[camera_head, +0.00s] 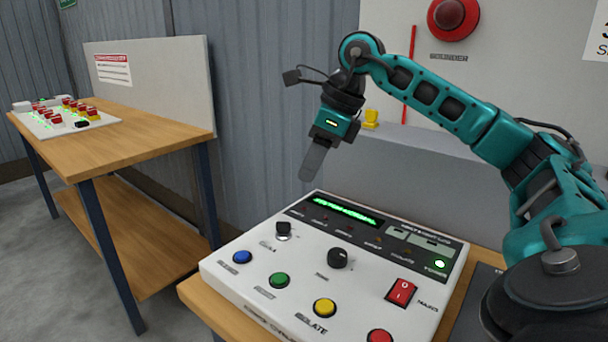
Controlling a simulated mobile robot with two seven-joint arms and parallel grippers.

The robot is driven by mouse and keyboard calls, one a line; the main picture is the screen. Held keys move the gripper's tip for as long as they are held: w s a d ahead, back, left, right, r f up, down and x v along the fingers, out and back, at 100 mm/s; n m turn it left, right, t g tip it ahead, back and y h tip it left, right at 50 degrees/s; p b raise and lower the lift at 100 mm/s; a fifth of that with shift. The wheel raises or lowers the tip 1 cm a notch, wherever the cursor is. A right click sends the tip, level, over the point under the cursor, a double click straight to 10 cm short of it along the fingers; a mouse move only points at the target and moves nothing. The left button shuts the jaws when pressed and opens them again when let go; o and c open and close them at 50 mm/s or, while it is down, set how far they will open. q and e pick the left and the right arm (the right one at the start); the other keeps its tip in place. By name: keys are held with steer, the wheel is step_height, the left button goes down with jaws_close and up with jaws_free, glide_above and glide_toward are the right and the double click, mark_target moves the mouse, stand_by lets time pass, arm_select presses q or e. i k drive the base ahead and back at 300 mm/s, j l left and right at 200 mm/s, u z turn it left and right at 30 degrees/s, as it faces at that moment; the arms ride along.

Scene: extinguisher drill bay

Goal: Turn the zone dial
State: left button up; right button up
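The zone dial appears to be the round black knob (338,258) in the middle of a white control panel (225,267); the small label beside it is too blurred to read surely. My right gripper (309,172) hangs above the back left edge of the panel, pointing down, apart from the knob and up behind it to the left. Its grey fingers overlap edge-on, so I cannot see any gap between them. Nothing shows held in it. My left gripper is out of the picture.
The panel also bears a black switch (283,230), blue (242,257), green (279,280), yellow (324,307) and red (379,336) buttons, a red rocker switch (401,291) and a lit green display (345,210). A wooden bench (130,140) stands left. A red sounder (452,15) is on the back wall.

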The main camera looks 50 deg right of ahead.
mark_target(337, 257)
steer(key=k+j, duration=0.45)
steer(key=j, duration=0.25)
steer(key=k+j, duration=0.25)
steer(key=j, duration=0.1)
